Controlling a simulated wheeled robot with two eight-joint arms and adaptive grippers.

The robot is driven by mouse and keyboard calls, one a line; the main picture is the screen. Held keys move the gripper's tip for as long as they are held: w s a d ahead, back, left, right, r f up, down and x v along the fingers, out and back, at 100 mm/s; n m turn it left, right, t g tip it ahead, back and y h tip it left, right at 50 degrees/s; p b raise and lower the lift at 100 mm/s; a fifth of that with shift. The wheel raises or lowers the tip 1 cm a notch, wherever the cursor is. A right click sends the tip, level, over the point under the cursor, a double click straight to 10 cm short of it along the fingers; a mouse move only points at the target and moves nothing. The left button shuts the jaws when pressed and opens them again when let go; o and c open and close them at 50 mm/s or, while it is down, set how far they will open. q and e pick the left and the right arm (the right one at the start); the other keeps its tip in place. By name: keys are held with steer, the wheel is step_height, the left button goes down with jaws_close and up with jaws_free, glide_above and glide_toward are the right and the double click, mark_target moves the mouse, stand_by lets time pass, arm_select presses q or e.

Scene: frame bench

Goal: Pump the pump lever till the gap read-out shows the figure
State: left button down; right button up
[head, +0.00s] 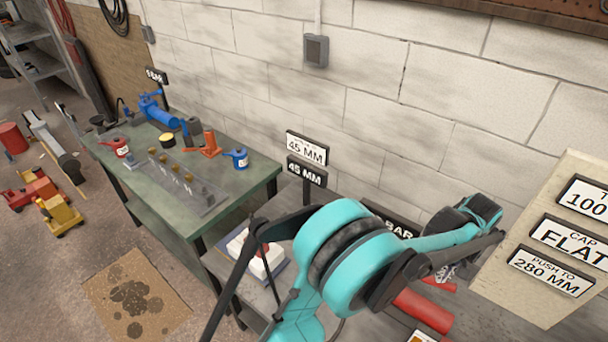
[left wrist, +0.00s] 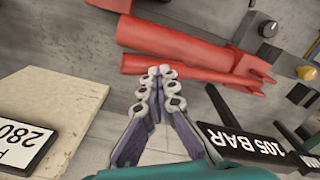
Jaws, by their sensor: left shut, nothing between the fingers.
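The red pump (head: 423,311) lies on the right bench, partly hidden by my left arm. In the left wrist view it shows as a thick red cylinder (left wrist: 180,40) with a thinner red bar, seemingly the lever (left wrist: 205,75), alongside. My left gripper (left wrist: 154,72) is shut and empty, its tips at the edge of the thinner bar; I cannot tell if they touch. In the head view the gripper (head: 445,272) is mostly hidden behind my arm. The black gap read-out (head: 307,170) shows 45 MM, below a white 45 MM plate (head: 306,148). My right gripper is not in view.
A black pressure read-out (left wrist: 245,148) shows 105 BAR. A beige board (head: 545,250) with signs stands at the right. A green bench (head: 240,188) at the left holds tools. A red button on a pale box (head: 262,250) is partly behind my arm.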

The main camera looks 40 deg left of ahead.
arm_select(q)
steer(key=shift+f, duration=0.1)
step_height(320, 180, down, 8)
steer(key=b, duration=0.6)
steer(key=shift+f, duration=0.2)
step_height(320, 180, up, 9)
steer(key=p, duration=0.6)
steer(key=shift+f, duration=0.25)
step_height(320, 180, down, 9)
steer(key=b, duration=0.6)
step_height(320, 180, up, 9)
steer(key=p, duration=0.5)
steer(key=shift+p, duration=0.4)
stand_by(0.4)
